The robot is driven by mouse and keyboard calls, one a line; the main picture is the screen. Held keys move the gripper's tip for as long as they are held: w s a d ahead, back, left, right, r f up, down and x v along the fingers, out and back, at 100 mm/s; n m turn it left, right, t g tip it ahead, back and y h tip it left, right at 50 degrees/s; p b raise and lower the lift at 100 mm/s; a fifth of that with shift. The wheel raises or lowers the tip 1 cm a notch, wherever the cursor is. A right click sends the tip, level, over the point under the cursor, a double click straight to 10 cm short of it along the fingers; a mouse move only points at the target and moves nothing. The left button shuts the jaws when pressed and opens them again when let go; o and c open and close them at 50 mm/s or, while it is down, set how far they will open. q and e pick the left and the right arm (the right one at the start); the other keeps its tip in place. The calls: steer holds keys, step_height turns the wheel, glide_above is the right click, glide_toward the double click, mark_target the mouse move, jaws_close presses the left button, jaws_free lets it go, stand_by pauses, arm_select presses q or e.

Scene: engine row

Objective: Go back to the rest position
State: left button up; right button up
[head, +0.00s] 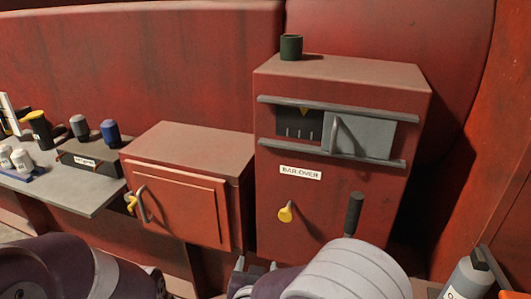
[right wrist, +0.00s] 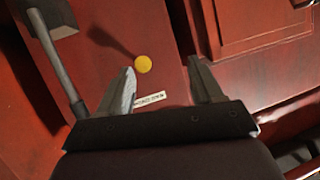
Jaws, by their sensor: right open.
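My right gripper (right wrist: 160,64) is open and empty in the right wrist view. Its two fingers are apart, with the red front of the oven cabinet (head: 275,235) behind them. A yellow knob (right wrist: 143,64) on that front shows between the fingers, with a white label below it. In the head view the right arm comes in low at the centre, and only small grey tips of the right gripper (head: 256,265) show beside its white link. The left arm shows at the bottom left; its gripper is out of the frame.
A lever with a dark grip (head: 354,214) stands close to my right arm. A smaller red box (head: 180,200) stands left, beside a grey shelf (head: 85,200) with several canisters. A grey bottle (head: 468,279) is lower right.

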steer(key=s+d+r+n+g+p, duration=0.1)
steer(key=s+d+r+g+p, duration=0.1)
steer(key=s+d+g, duration=0.4)
steer(key=s+d+r+n+g+p, duration=0.1)
steer(key=s+d+g+p, duration=0.4)
steer(key=d, duration=0.9)
steer(key=s+r+g, duration=0.1)
steer(key=s, duration=0.2)
steer(key=shift+s+d+r+y, duration=0.15)
steer(key=shift+r+y, duration=0.15)
steer(key=shift+y, duration=0.1)
steer(key=shift+s, duration=0.1)
